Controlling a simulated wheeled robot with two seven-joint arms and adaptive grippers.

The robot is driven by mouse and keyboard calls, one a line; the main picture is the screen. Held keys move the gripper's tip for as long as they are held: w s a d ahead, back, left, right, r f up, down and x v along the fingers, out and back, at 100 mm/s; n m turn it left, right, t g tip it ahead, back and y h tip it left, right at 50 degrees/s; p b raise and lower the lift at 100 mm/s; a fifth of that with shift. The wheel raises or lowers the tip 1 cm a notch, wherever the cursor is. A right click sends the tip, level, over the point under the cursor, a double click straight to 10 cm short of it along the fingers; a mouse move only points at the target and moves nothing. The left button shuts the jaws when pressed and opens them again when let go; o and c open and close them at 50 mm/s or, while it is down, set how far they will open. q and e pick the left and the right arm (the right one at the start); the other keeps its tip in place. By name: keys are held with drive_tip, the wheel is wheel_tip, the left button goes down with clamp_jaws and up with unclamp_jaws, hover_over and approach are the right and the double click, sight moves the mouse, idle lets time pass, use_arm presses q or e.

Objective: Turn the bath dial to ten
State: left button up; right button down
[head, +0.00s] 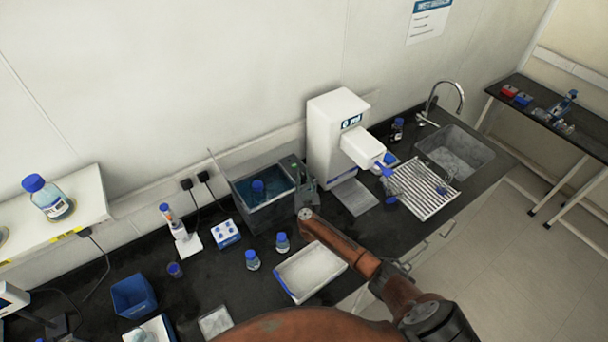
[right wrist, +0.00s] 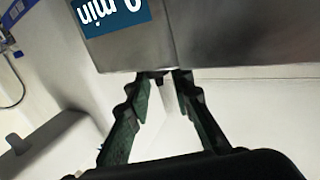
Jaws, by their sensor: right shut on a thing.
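The water bath (head: 252,215) is a grey metal box with water inside, at the back middle of the black bench. A blue-capped bottle (head: 258,187) stands in it. In the right wrist view, the bath's metal panel (right wrist: 215,35) carries a blue display (right wrist: 110,12) reading "0 min" upside down. My right gripper (head: 308,190) is at the bath's right end. My left gripper is out of view.
A white dispenser (head: 335,140) stands close to the right of the bath. Two blue-capped bottles (head: 282,243) and a white tray (head: 310,270) stand in front, near my right arm. A drying rack (head: 425,190) and sink (head: 455,155) are farther right.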

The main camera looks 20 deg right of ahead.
drive_tip(key=shift+w+a+f+m+g+h, duration=0.15)
drive_tip(key=shift+m+g+h, duration=0.6)
drive_tip(key=shift+h, duration=0.4)
drive_tip(key=shift+s+a+r+m+g+h, duration=0.15)
drive_tip(key=shift+m+g+h, duration=0.4)
drive_tip(key=shift+m+h, duration=0.5)
drive_tip(key=shift+w+h, duration=0.1)
drive_tip(key=shift+h, duration=0.3)
drive_tip(key=c, duration=1.7)
unclamp_jaws()
drive_tip(key=v, duration=1.2)
drive_tip(key=shift+r, duration=0.2)
